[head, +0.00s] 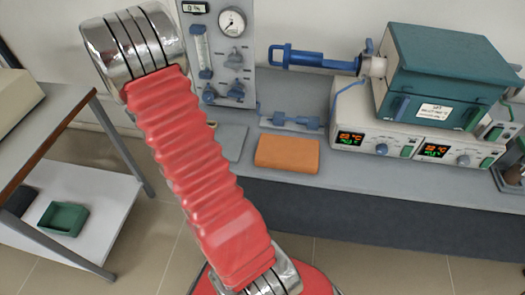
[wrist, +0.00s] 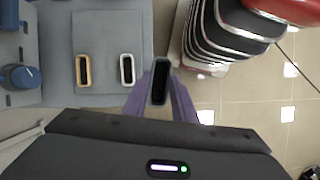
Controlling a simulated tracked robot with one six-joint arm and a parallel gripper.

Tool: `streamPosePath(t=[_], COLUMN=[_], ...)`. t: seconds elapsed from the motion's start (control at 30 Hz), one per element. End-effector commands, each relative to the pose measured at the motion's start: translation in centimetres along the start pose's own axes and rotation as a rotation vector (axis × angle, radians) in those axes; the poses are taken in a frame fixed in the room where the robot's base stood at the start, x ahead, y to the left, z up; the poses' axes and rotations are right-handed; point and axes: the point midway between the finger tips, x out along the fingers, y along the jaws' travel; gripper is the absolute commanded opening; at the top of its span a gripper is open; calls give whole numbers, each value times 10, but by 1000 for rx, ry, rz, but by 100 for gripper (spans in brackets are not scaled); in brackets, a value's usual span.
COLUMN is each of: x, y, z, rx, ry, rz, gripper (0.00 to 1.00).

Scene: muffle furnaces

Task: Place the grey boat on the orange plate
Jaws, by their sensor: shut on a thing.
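In the wrist view, my gripper (wrist: 160,84) has its purple fingers shut on the grey boat (wrist: 160,68), a small dark-grey open trough. The boat is at the fingertips, past the right edge of the grey plate. Whether it touches anything beneath is hard to tell, but floor shows around it. The orange plate (head: 287,153) lies bare on the bench in the head view, right of my arm. It is not in the wrist view. My red arm hides the gripper and the grey boat in the head view.
A tan boat (wrist: 83,70) and a white boat (wrist: 127,69) stand on the grey plate (wrist: 105,28), left of my gripper. Behind the orange plate is a blue-handled tool (head: 292,121). A green furnace (head: 447,73) on its control unit stands to the right. Bench in front is clear.

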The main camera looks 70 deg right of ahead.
Motion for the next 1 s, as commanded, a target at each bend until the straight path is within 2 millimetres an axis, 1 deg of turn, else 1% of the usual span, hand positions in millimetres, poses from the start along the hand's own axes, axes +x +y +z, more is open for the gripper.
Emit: streamPosePath(t=[0.03,0.1,0.17,0.2,0.37,0.5,0.57,0.6,0.8,0.9,1.0], x=[5,13,20,24,44,62,69,74,100,110,117], y=[16,36,51,61,96,119,127,133,149,153,155], z=[16,36,55,67,118,165,185,199,265,292,309], rx=[3,-7,-14,-20,-42,-62,-71,-78,-108,-122,-134], ry=[0,0,0,0,0,0,0,0,0,-1,0], rz=[-1,3,6,9,17,25,29,32,44,50,54], gripper=[3,3,3,3,3,3,3,3,3,3,3])
